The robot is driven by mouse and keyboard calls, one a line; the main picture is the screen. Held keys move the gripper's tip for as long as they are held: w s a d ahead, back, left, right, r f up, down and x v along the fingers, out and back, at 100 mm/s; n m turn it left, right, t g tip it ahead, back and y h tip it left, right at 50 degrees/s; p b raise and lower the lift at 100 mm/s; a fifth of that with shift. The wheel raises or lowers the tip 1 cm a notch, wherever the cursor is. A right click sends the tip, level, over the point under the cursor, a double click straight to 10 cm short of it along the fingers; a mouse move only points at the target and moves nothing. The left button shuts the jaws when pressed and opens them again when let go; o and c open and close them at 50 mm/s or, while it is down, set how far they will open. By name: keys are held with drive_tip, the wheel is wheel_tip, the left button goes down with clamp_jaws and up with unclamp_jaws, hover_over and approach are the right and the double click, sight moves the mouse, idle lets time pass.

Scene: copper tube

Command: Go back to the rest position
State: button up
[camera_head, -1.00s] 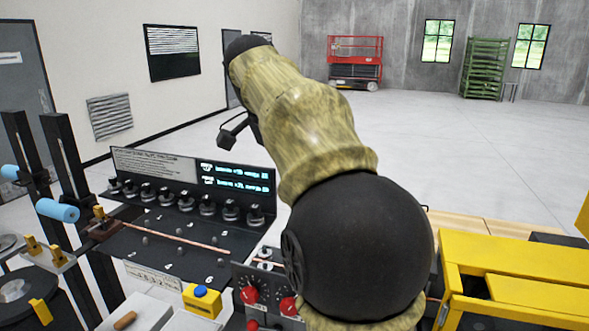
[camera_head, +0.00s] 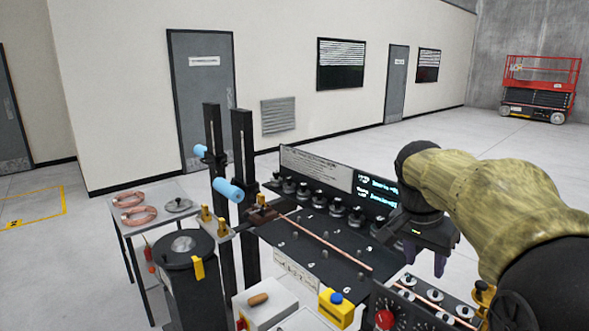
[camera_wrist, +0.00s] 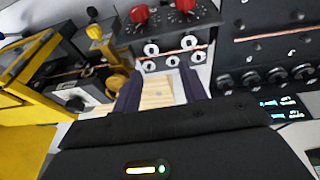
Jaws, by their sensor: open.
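My gripper (camera_head: 425,262) hangs at the right of the black bench panel in the head view, its two dark purple fingers pointing down and apart. In the wrist view my gripper (camera_wrist: 160,92) is open with nothing between the fingers. A copper tube (camera_head: 322,241) lies across the black panel (camera_head: 300,262), clear of my gripper. Part of a copper tube also shows in the wrist view (camera_wrist: 280,34). Below the fingers in the wrist view is a light wooden surface (camera_wrist: 158,92).
A control box with red knobs (camera_head: 385,319) stands close under my gripper. Two black posts with blue rollers (camera_head: 229,190) rise at the left of the panel. A yellow machine (camera_wrist: 25,115) fills the wrist view's left side. Copper coils (camera_head: 138,215) lie on a side table. Open floor lies behind.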

drive_tip(key=s+a+f+n+y, duration=0.1)
drive_tip(key=s+a+f+n, duration=0.2)
drive_tip(key=f, duration=0.4)
drive_tip(key=s+a+f+n+y, duration=0.1)
drive_tip(key=s+a+f+n, duration=0.2)
drive_tip(key=f, duration=0.4)
drive_tip(key=s+a+f+n+t+y, duration=0.1)
drive_tip(key=s+a+f+n, duration=0.2)
drive_tip(key=f, duration=0.5)
drive_tip(key=s+n, duration=0.1)
drive_tip(key=s, duration=0.1)
drive_tip(key=shift+s+a, duration=0.2)
drive_tip(key=shift+s, duration=0.1)
drive_tip(key=shift+c, duration=0.6)
